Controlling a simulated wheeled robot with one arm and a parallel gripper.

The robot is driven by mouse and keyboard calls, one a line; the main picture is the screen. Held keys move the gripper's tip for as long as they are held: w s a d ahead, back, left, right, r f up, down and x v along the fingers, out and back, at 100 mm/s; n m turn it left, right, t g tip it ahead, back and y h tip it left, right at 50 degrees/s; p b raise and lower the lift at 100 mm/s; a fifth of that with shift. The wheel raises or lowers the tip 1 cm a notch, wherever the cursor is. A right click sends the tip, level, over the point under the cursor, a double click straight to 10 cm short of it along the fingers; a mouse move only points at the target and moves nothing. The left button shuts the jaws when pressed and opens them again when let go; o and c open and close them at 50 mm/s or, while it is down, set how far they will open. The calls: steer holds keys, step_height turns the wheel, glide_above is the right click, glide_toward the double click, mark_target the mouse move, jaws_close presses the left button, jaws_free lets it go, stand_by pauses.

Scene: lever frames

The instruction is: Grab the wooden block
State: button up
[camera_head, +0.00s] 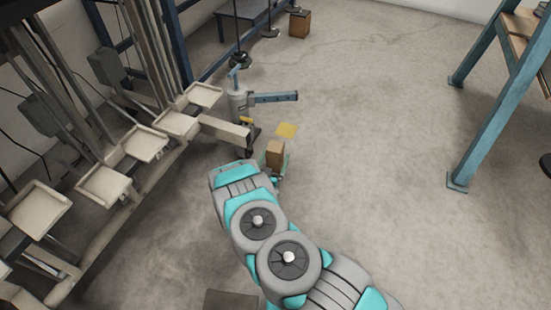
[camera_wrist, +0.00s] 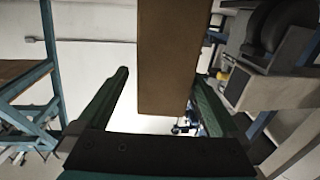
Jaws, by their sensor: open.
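The wooden block (camera_head: 275,153) is a plain brown upright block at the far end of my arm in the head view. It also shows large in the wrist view (camera_wrist: 168,58), in the upper middle. My gripper (camera_wrist: 162,76) is open, with its dark green fingers on either side of the block's lower part in that view. A clear gap shows by the left finger; the block looks closer to the right finger, and I cannot tell if they touch. In the head view my gripper (camera_head: 280,168) is partly hidden by the arm and block.
A yellow square (camera_head: 287,130) lies on the floor beyond the block. A grey cylinder with a blue lever (camera_head: 272,97) stands behind it. A lever frame with pale trays (camera_head: 104,184) fills the left. A blue-legged table (camera_head: 483,110) stands right; the floor between is clear.

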steer(key=shift+a+x, duration=0.1)
steer(key=shift+x, duration=1.2)
steer(key=shift+a+x, duration=0.15)
steer(key=shift+x, duration=1.15)
steer(key=shift+r, duration=0.2)
jaws_close()
